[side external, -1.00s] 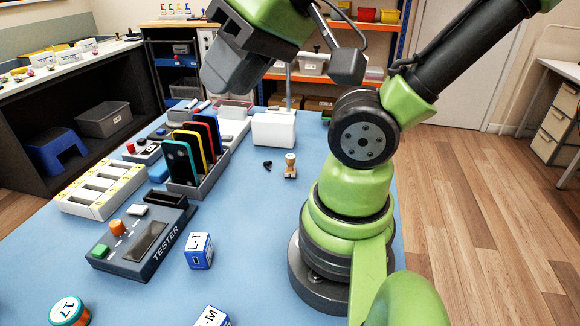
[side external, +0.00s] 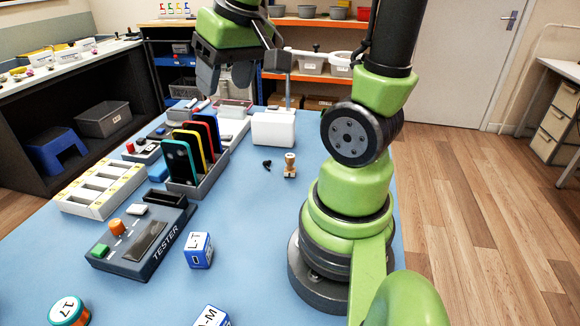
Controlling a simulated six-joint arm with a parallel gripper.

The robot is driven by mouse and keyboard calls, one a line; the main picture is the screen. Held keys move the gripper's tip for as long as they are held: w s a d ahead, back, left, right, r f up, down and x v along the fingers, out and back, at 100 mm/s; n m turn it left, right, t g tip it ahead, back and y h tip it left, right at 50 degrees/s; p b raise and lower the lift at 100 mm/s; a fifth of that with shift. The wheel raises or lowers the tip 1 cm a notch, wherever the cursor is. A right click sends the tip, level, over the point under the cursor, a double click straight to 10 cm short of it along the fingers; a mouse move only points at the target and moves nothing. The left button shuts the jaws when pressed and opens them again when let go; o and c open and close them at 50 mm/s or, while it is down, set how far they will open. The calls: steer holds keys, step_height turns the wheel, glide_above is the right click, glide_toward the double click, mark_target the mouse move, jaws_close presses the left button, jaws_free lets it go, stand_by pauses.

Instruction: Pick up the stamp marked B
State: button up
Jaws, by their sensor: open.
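A small wooden stamp-like piece (side external: 290,166) stands upright on the blue table, in front of the white box. No letter B is legible on it, so I cannot tell whether it is the stamp marked B. My gripper (side external: 226,88) is in the air near the back of the table, up and to the left of this piece. Its two dark fingers point down and are apart, with nothing visible between them.
A small dark object (side external: 267,164) lies beside the wooden piece. A white box (side external: 273,129) stands behind. Upright phones (side external: 182,162) fill a grey rack to the left. A tester (side external: 143,239) and labelled cubes (side external: 199,250) are nearer.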

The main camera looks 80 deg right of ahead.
steer(key=s+d+f+m+g, duration=0.2)
steer(key=d+f+g, duration=0.1)
steer(key=d+f, duration=0.65)
steer(key=g+y, duration=0.1)
glide_above(290, 156)
step_height(290, 156, down, 5)
steer(key=shift+s+d+f, duration=0.1)
steer(key=shift+s+d, duration=0.05)
step_height(290, 156, down, 4)
steer(key=shift+r, duration=0.25)
steer(key=shift+f, duration=3.15)
steer(key=c, duration=1)
